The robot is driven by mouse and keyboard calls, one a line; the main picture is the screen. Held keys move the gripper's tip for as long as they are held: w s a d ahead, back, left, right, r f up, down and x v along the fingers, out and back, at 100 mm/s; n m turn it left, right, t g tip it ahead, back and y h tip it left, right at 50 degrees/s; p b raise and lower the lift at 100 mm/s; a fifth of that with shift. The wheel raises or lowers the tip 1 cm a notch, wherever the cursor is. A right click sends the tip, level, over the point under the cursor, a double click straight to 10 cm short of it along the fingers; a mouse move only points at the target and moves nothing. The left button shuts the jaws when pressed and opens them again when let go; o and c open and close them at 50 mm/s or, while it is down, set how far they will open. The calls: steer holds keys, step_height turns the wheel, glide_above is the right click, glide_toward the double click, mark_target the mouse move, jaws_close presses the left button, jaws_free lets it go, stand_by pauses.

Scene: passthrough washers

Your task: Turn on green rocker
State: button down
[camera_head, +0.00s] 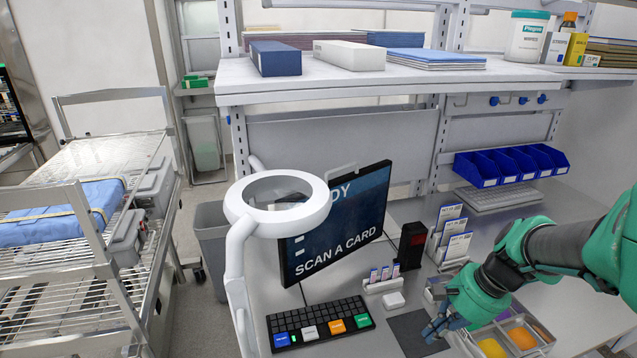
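A black keypad (320,322) lies on the bench in front of the monitor. Its front row has blue, white, orange and green coloured keys. I see nothing held.
A monitor (337,224) reading "SCAN A CARD" stands behind the keypad. A white ring lamp (236,212) rises at its left. Coloured trays (522,338) sit at right.

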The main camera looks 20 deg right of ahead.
steer(key=s+d+f+m+t+y+p, duration=0.15)
steer(key=s+d+f+m, duration=0.25)
steer(key=d+f+m, duration=0.4)
steer(key=s+d+f+m+t+y, duration=0.1)
steer(key=s+d+f+m+t, duration=0.3)
steer(key=d, duration=0.7)
steer(key=s+d+f+m+t+h, duration=0.2)
steer(key=s+d+f+m, duration=0.3)
steer(key=s+f, duration=0.3)
steer(key=s+d+f+m+t+h, duration=0.3)
steer(key=s+d+f+m+h, duration=0.1)
steer(key=s+f+m, duration=0.3)
steer(key=shift+s+d+f+m+p, duration=0.45)
steer(key=shift+s+d, duration=0.3)
steer(key=shift+s, duration=0.5)
steer(key=shift+w, duration=0.1)
steer(key=w+r+b+x, duration=0.1)
steer(key=r+x, duration=0.1)
steer(key=x, duration=1)
steer(key=shift+w+b, duration=0.4)
steer(key=shift+r, duration=0.1)
